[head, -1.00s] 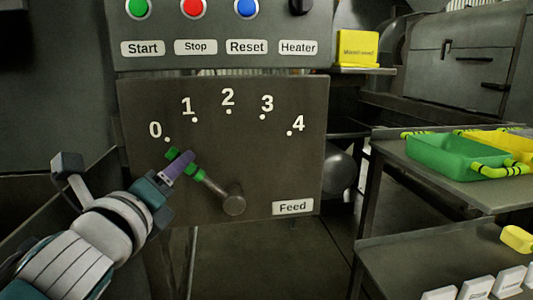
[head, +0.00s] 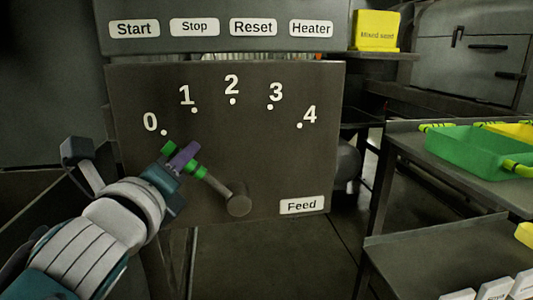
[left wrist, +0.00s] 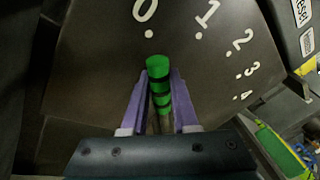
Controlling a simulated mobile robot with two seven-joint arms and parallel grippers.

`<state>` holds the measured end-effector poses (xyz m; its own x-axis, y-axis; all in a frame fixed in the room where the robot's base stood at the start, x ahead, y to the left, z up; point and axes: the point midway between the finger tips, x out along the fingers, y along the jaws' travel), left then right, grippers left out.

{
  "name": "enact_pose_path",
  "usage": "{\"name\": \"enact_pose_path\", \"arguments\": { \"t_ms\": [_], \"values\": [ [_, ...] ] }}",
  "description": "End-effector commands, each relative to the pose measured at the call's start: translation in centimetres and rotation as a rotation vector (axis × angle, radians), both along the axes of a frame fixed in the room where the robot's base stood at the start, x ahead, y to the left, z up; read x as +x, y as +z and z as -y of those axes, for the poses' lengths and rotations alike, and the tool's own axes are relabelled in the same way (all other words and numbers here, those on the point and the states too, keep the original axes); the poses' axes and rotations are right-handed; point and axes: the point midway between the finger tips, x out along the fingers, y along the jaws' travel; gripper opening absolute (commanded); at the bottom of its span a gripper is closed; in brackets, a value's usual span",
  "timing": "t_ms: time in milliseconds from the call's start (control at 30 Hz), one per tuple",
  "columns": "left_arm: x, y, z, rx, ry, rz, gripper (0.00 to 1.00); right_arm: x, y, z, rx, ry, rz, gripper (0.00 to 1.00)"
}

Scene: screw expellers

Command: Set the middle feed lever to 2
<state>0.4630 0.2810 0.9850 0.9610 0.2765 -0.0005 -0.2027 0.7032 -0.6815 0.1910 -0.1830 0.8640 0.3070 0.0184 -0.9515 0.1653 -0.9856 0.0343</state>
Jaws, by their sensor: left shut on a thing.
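The feed lever (head: 216,187) is on a dark panel (head: 280,160) with a dial marked 0 to 4 and a "Feed" label (head: 302,205). Its round pivot is at the lower middle, and its green-banded handle points up and left, close to the 0 dot. My left gripper (head: 184,158) has its purple fingers shut on the handle. In the left wrist view the green and black handle (left wrist: 158,85) lies between the two fingers (left wrist: 158,105), its tip just below the 0 dot. The 2 mark (head: 232,85) is at the top of the dial. My right gripper is not in view.
Above the dial are Start, Stop, Reset and Heater labels (head: 253,27). A table with a green tray (head: 470,150) is at the right. The panel face around the lever is clear.

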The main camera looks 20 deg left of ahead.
Motion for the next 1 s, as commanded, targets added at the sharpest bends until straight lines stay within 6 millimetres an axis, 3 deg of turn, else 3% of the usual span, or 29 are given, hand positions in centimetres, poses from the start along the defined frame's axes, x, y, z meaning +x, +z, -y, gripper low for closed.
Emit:
{"name": "enact_pose_path", "arguments": {
  "t_ms": [167, 1000],
  "values": [
    [0.01, 0.02, -0.01, 0.0, 0.0, 0.0, 0.0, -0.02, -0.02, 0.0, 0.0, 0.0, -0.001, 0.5],
    [0.0, -0.01, -0.03, 0.001, 0.001, -0.001, 0.0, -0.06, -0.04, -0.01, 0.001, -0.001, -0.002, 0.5]
  ]
}}
